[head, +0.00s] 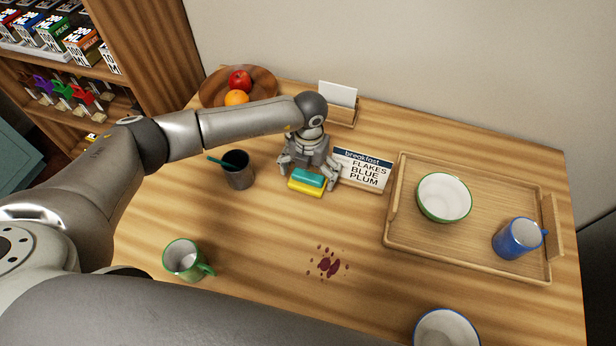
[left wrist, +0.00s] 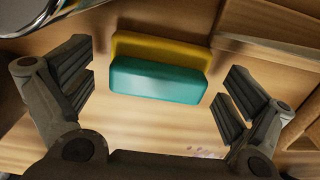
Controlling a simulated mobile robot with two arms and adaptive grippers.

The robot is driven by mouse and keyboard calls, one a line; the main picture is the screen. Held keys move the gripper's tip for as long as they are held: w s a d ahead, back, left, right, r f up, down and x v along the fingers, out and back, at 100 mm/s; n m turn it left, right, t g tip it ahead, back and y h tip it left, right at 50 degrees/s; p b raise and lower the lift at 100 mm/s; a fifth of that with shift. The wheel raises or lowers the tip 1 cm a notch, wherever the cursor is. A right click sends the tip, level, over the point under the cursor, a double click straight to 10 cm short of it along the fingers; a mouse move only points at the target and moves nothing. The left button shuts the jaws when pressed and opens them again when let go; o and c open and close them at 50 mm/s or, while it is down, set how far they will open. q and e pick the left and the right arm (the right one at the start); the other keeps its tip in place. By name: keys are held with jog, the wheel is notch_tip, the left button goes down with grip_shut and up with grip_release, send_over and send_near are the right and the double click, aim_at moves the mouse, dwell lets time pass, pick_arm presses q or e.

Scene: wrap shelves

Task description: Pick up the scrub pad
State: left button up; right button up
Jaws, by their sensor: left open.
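The scrub pad (head: 307,181) lies on the wooden table, teal on one side and yellow on the other. My left gripper (head: 308,182) is right at it from above, with its fingers apart on the pad's left and right. In the left wrist view the pad (left wrist: 157,80) sits between and a little beyond the open fingers of the left gripper (left wrist: 160,95), with gaps on both sides. I cannot tell from the frames that any finger touches it. My right gripper does not show.
Close around the pad are a dark cup with a teal stick (head: 238,170) and a breakfast sign (head: 362,170). A wooden tray (head: 470,258) holds a bowl and a blue mug. A green mug (head: 185,260) and a dark red stain (head: 328,263) are nearer. A fruit bowl (head: 208,97) stands behind.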

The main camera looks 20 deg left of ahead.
aim_at(317, 191)
pick_arm(q)
jog(key=shift+f, duration=0.6)
jog(key=c, duration=0.8)
jog(key=shift+r, duration=0.1)
jog(key=shift+r, duration=0.5)
notch_tip(317, 191, up, 2)
jog(key=shift+d+r, duration=0.1)
jog(key=shift+r, duration=0.05)
jog(key=s+d+r, duration=0.1)
jog(key=s+d+r+b, duration=0.1)
jog(key=r, duration=0.1)
jog(key=s+r, duration=0.1)
jog(key=shift+d+r+b, duration=0.3)
jog(key=shift+d, duration=0.1)
jog(key=s+d+r+b, duration=0.2)
jog(key=s+d+r, duration=0.3)
jog(key=s+d, duration=0.1)
jog(key=shift+s+d, duration=0.2)
jog(key=shift+s, duration=0.55)
